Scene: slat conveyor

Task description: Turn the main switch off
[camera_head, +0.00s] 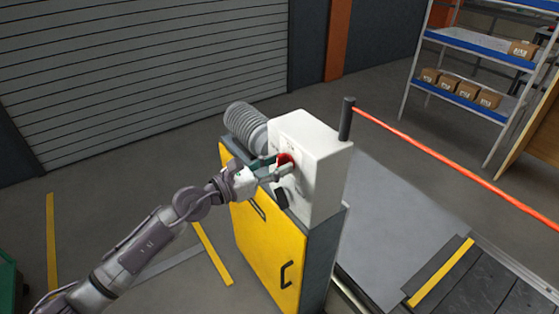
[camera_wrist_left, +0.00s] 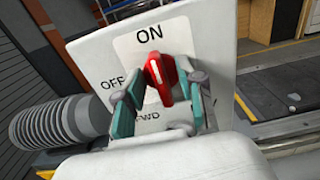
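The main switch is a red rotary handle (camera_wrist_left: 160,76) with a white mark, on the light front panel (camera_wrist_left: 190,35) of the control box. ON is printed above it, OFF to its left, and lettering ending in WD below it. The handle stands nearly upright, its upper end towards ON and leaning slightly left. My left gripper (camera_wrist_left: 159,88) has a teal-padded finger on either side of the handle. Whether the pads press on it is unclear. In the head view, my left gripper (camera_head: 277,167) covers part of the red handle (camera_head: 285,159). My right gripper is out of view.
The white control box (camera_head: 325,168) sits on a yellow and grey cabinet (camera_head: 268,250). A ribbed grey cylinder (camera_head: 246,122) is behind it. A dark post (camera_head: 347,119) with a red bar (camera_head: 450,163) stands at the box's right. A shelf with cartons (camera_head: 465,90) is farther back.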

